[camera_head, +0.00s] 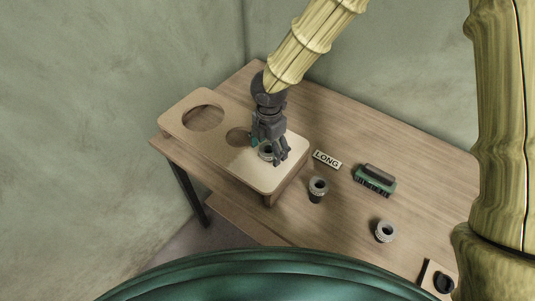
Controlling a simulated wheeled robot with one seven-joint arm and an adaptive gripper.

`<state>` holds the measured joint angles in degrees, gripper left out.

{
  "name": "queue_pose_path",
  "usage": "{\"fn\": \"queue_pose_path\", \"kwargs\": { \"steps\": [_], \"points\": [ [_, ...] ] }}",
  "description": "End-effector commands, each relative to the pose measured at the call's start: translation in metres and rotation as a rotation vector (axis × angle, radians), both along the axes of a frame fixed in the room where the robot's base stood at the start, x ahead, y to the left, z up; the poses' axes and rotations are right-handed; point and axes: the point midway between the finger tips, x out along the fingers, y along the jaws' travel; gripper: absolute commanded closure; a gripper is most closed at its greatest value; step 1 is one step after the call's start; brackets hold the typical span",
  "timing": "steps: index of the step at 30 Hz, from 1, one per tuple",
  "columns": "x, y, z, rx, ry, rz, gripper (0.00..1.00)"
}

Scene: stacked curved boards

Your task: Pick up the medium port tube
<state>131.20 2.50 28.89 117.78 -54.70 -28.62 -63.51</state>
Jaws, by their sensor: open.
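My gripper (270,152) points down over the right end of a raised light wooden board (240,165). It is open, with its fingers close around a grey ring-topped tube (266,152) at that end of the board; I cannot tell whether they touch it. Two similar grey tubes stand on the table, one dark-bodied tube (318,187) just right of the board and one lighter tube (384,232) farther right and nearer. I cannot tell by size which is the medium port tube. The gripper partly hides the tube between its fingers.
The board has a large round hole (203,118) at left and a smaller one (238,136) beside the gripper. A "LONG" label (327,160), a green brush-like object (375,179) and a small plate with a black ring (442,281) lie on the table (350,125). The table's back is clear.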

Motion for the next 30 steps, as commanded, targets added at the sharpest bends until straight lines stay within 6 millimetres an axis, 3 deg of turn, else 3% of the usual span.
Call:
{"fn": "queue_pose_path", "kwargs": {
  "steps": [3, 12, 23, 30],
  "points": [
    [0.004, 0.0, -0.003, 0.001, 0.004, -0.001, 0.25],
    [0.005, 0.001, -0.003, 0.002, 0.004, 0.0, 0.78],
    [0.005, 0.002, 0.001, 0.003, 0.004, 0.0, 0.79],
    [0.006, 0.002, 0.03, 0.004, 0.001, -0.002, 0.79]
  ]
}}
